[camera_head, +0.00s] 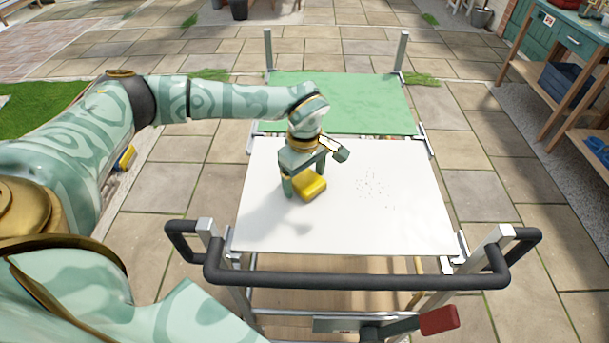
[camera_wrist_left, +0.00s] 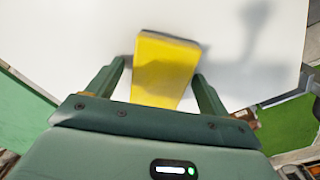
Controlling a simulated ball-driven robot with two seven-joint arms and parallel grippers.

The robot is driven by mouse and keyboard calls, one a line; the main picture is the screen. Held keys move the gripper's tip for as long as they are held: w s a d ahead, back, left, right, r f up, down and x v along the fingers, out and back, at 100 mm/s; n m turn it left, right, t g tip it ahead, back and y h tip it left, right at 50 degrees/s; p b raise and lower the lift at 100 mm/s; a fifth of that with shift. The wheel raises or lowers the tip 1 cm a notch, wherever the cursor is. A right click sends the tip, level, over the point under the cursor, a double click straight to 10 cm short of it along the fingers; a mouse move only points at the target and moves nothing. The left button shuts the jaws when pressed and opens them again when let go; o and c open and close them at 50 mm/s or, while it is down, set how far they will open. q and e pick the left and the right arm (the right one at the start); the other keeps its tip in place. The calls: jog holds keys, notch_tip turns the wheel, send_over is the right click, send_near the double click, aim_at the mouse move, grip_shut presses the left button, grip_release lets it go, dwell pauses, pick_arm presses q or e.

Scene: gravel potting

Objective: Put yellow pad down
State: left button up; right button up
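The yellow pad (camera_head: 311,187) rests on, or very close to, the white board (camera_head: 400,225), left of its middle. In the left wrist view the pad (camera_wrist_left: 165,68) lies between the two green fingers of my left gripper (camera_wrist_left: 160,68). In the head view my left gripper (camera_head: 302,180) points down at the board around the pad. The pad's underside is hidden. My right gripper is not in view.
Small dark specks (camera_head: 372,187) lie on the board right of the pad. A green surface (camera_head: 345,95) adjoins the board's far edge. A dark handle bar (camera_head: 350,278) runs along the near side. The board's right part is otherwise clear.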

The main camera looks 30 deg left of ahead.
aim_at(304, 177)
pick_arm(q)
notch_tip(304, 177, up, 12)
jog(key=p, duration=0.2)
jog(key=shift+r, duration=0.15)
dwell(0.5)
